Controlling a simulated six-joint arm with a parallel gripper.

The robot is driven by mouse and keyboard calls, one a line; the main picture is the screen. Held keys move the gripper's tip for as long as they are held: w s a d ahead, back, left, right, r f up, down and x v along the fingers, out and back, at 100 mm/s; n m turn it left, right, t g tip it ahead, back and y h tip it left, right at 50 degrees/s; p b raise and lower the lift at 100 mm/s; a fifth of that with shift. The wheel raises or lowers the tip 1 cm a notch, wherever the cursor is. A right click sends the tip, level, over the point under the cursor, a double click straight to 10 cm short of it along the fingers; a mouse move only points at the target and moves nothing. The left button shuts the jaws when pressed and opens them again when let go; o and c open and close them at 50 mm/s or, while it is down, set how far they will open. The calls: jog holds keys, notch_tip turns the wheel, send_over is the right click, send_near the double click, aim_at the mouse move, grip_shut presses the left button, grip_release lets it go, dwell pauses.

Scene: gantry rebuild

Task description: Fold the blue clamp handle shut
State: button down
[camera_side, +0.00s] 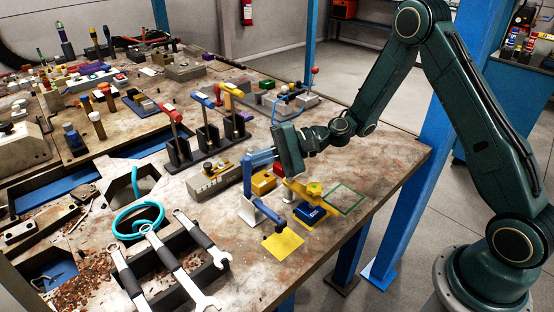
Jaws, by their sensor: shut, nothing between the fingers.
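The blue clamp (247,180) stands near the front edge of the bench. It has a pale base (262,210) and a blue arm with a dark tip reaching down over a yellow square (283,245). A blue bar (262,158) at its top reaches right to my gripper (280,154); I take it to be the clamp's handle, and it is raised. My gripper is shut with nothing between its fingers, beside this bar. Its fingertips are hard to make out, and I cannot tell whether they touch the bar.
A yellow fixture with a blue block (309,213) stands close on the right, beside a green outline (347,199). A grey block (213,180) lies to the left. Dark stands with coloured handles (208,137) rise behind. Wrenches (195,285) lie in front.

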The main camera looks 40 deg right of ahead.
dwell(0.3)
jog(key=w+d, duration=0.1)
jog(key=w, duration=0.3)
jog(key=f+v, duration=0.2)
jog(key=v, duration=0.7)
jog(key=shift+s+d, duration=0.35)
jog(key=shift+s, duration=0.1)
jog(key=shift+a+r, duration=0.1)
